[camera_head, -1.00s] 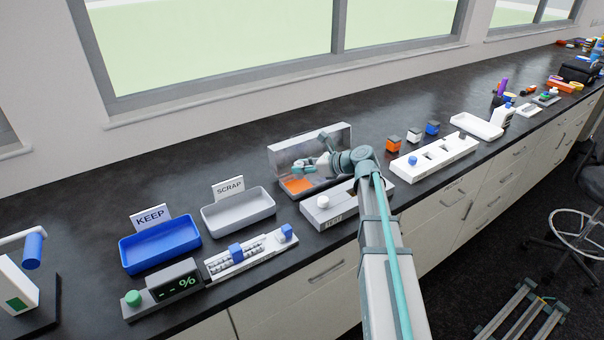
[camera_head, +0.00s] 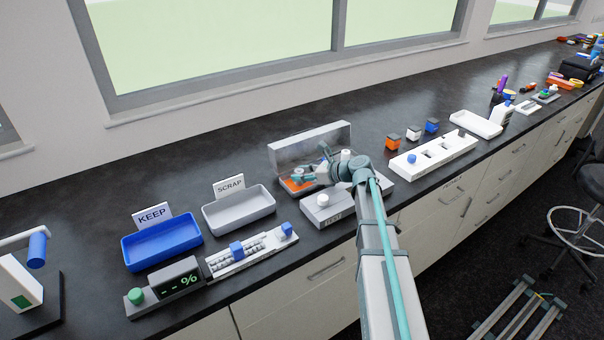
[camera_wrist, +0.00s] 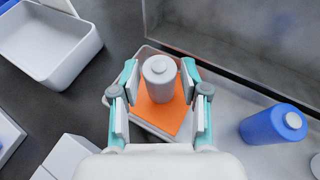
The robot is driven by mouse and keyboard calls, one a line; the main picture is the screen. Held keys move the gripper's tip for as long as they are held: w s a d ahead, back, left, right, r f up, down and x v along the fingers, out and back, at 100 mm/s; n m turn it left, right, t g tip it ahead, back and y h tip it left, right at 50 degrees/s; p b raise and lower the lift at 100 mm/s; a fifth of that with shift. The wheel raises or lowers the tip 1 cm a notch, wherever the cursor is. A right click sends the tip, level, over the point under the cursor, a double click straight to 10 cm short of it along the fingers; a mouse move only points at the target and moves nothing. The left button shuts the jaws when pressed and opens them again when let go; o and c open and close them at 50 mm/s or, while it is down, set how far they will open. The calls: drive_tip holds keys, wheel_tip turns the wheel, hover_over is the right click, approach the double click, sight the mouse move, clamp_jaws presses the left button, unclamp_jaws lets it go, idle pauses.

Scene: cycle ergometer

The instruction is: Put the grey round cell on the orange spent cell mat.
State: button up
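The grey round cell (camera_wrist: 159,82) stands upright over the orange spent cell mat (camera_wrist: 163,120) in the wrist view. It appears to rest on the mat, though its base is partly hidden. My gripper (camera_wrist: 160,80) has one finger on each side of the cell, with narrow gaps that look open. In the head view the orange mat (camera_head: 292,187) shows at the left end of the metal-backed tray, and my gripper (camera_head: 312,178) is low over it. The cell cannot be made out clearly there.
The metal back wall (camera_head: 310,145) rises close behind. The grey SCRAP tray (camera_head: 240,212) and blue KEEP tray (camera_head: 162,246) lie left. The TEST block (camera_head: 322,218) with its white knob stands in front.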

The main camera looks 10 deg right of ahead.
drive_tip(key=shift+o, duration=0.3)
drive_tip(key=shift+r, duration=0.25)
drive_tip(key=b+v, duration=0.3)
drive_tip(key=v, duration=0.9)
